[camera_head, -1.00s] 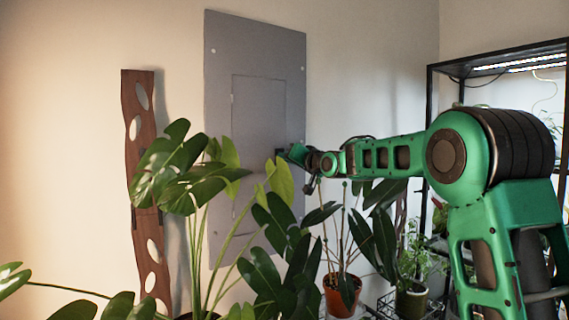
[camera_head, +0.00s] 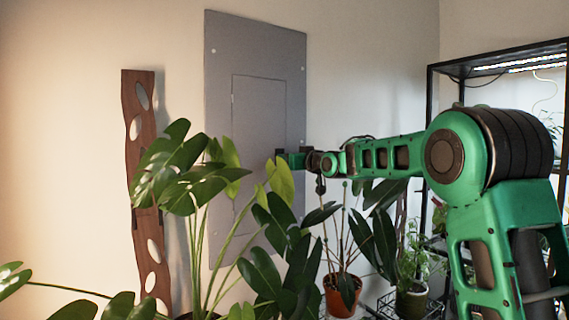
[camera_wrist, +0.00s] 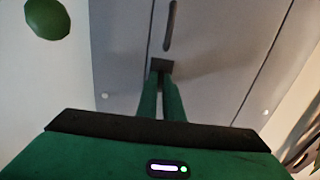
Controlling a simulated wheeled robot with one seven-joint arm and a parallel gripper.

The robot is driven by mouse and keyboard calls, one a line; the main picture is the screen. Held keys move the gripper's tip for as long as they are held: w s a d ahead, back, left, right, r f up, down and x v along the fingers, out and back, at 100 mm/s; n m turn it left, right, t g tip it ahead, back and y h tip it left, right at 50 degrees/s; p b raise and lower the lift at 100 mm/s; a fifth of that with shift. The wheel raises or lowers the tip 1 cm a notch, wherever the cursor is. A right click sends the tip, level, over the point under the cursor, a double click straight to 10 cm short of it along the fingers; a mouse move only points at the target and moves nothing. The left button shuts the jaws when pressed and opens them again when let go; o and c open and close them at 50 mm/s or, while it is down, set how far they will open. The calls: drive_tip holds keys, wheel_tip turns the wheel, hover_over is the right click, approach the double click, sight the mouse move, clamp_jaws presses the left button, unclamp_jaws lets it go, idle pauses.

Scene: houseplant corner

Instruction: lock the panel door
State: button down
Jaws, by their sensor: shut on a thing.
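The grey electrical panel (camera_head: 255,45) hangs on the wall, and its panel door (camera_head: 257,110) looks flush with the frame, its thin seam visible. My gripper (camera_head: 287,158) is at the door's right side, partly behind leaves. In the wrist view my gripper (camera_wrist: 161,80) has its two green fingers close together on a small dark latch piece (camera_wrist: 162,65) at the door face (camera_wrist: 215,50). A dark elongated slot (camera_wrist: 170,25) lies just beyond it. The latch's exact turn is hard to tell because the fingertips cover part of it.
A large-leaved plant (camera_head: 185,175) stands in front of the panel's lower left. A wavy wooden board (camera_head: 140,150) leans on the wall at left. Potted plants (camera_head: 342,290) stand below my arm. A black shelf (camera_head: 500,60) is at right.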

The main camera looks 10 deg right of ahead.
drive_tip(key=shift+f, duration=0.35)
drive_tip(key=c, duration=1.9)
unclamp_jaws()
drive_tip(key=shift+w, duration=0.1)
drive_tip(key=shift+r, duration=0.15)
drive_tip(key=v, duration=1)
drive_tip(key=shift+s+d, duration=0.15)
drive_tip(key=shift+s, duration=0.2)
